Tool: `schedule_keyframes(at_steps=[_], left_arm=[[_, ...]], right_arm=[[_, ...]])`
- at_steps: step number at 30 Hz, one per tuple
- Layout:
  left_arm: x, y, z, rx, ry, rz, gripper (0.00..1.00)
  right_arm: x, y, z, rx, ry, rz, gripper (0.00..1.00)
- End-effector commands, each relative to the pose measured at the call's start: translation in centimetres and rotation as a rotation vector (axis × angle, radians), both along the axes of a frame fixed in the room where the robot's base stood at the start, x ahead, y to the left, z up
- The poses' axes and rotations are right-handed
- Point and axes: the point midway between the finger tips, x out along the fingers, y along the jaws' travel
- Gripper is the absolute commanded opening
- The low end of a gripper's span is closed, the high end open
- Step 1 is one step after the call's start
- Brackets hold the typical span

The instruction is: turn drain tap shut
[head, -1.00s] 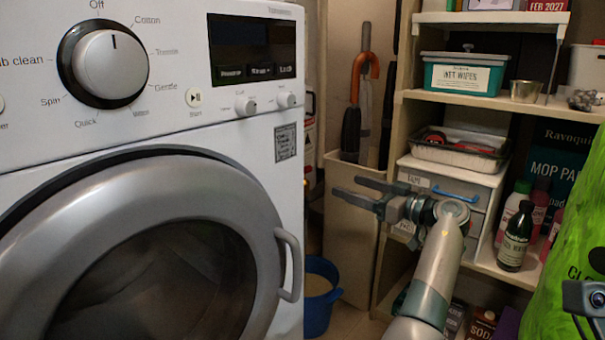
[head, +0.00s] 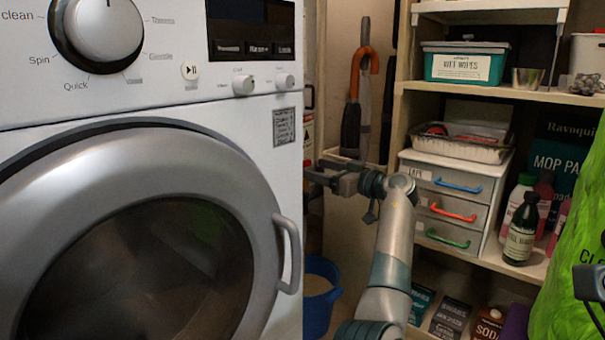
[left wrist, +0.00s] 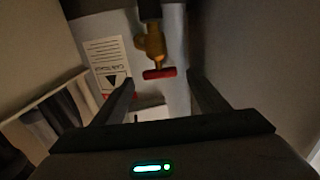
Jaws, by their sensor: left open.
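The drain tap (left wrist: 155,45) shows in the left wrist view, brass with a red handle (left wrist: 159,73) set across its lower end. A dark pipe or hose joins its top. My left gripper (head: 314,172) is open beside the washing machine's right side in the head view. In the left wrist view its two fingers (left wrist: 160,82) reach toward the tap, one on each side of the red handle, with gaps between. A dark part at the head view's right edge (head: 590,281) looks like my right gripper, mostly cut off.
The washing machine (head: 250,170) fills the left, with its door handle (head: 289,255) sticking out near my left arm. A blue bucket (head: 319,303) stands on the floor. Shelves with drawers (head: 452,200) and bottles stand right. A warning label (left wrist: 108,62) is beside the tap.

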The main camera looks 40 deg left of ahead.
Motion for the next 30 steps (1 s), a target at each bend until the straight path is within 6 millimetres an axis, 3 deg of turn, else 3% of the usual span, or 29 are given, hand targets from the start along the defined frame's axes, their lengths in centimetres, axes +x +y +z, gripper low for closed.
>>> schedule_keyframes(at_steps=[3,9,23,28,30], left_arm=[[0.2,2.1,-0.4,0.000,-0.001,0.002,0.67],[0.6,4.4,-0.2,0.001,0.000,0.000,0.67],[0.7,5.3,0.0,0.000,0.000,-0.001,0.67],[0.7,5.3,0.0,0.000,0.000,-0.001,0.31],[0.7,5.3,0.0,0.000,0.000,-0.001,0.26]], right_arm=[[-0.2,-0.1,-1.0,0.003,-0.010,-0.008,0.00],[-0.1,-0.5,-1.4,0.019,-0.007,-0.031,0.00],[-0.2,-0.7,-1.4,0.026,-0.015,-0.043,0.00],[-0.1,-0.6,-1.5,0.024,-0.012,-0.044,0.00],[0.0,-0.6,-1.5,0.022,-0.011,-0.044,0.00]])
